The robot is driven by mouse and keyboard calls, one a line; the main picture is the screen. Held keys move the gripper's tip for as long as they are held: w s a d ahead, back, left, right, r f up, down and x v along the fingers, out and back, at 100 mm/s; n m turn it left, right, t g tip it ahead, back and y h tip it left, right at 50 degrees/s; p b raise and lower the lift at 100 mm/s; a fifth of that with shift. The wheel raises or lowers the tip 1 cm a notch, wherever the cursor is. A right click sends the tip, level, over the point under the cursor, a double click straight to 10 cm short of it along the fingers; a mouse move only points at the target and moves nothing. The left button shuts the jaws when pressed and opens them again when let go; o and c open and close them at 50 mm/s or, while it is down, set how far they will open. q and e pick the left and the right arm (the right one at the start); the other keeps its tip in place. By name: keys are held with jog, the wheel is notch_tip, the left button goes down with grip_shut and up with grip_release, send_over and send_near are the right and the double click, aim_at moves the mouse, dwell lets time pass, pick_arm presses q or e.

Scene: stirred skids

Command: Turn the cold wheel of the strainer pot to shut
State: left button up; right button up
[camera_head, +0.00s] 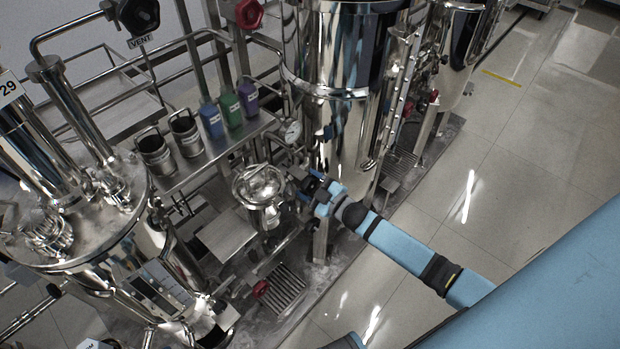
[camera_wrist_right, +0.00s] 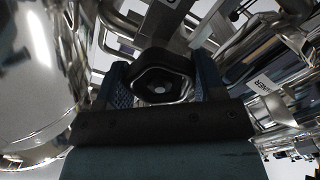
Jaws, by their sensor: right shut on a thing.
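The strainer pot (camera_head: 258,187) is a small polished steel vessel with a rounded top, low on the skid in the middle of the head view. My right gripper (camera_head: 308,188) reaches it from the right, at its right side. In the right wrist view, a dark, rounded-cornered hand wheel (camera_wrist_right: 163,84) with a central hub sits between the two blue fingers of my right gripper (camera_wrist_right: 160,90). The gripper is shut on this wheel. In the head view the gripper mostly hides the wheel. I cannot read its label or tell how far it is turned. My left gripper is not in view.
A tall steel column (camera_head: 340,130) stands just behind the gripper. A shelf (camera_head: 205,170) with blue, green and purple bottles is behind the pot. A large vessel (camera_head: 95,230) stands at left. A red wheel (camera_head: 261,288) sits low in front. Floor (camera_head: 480,200) at right is clear.

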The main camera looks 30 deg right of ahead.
jog(key=m+p, duration=0.2)
jog(key=m, duration=0.1)
jog(key=shift+r+m, duration=0.1)
jog(key=shift+m, duration=0.2)
jog(key=shift+m+p, duration=0.45)
jog(key=shift+m, duration=0.65)
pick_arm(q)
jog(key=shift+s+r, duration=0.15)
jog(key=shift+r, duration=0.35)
pick_arm(e)
jog(key=shift+m, duration=0.9)
pick_arm(q)
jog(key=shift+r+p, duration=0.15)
jog(key=shift+p, duration=0.15)
pick_arm(e)
jog(key=shift+m, duration=0.3)
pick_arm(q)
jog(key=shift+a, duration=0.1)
pick_arm(e)
jog(key=o, duration=0.9)
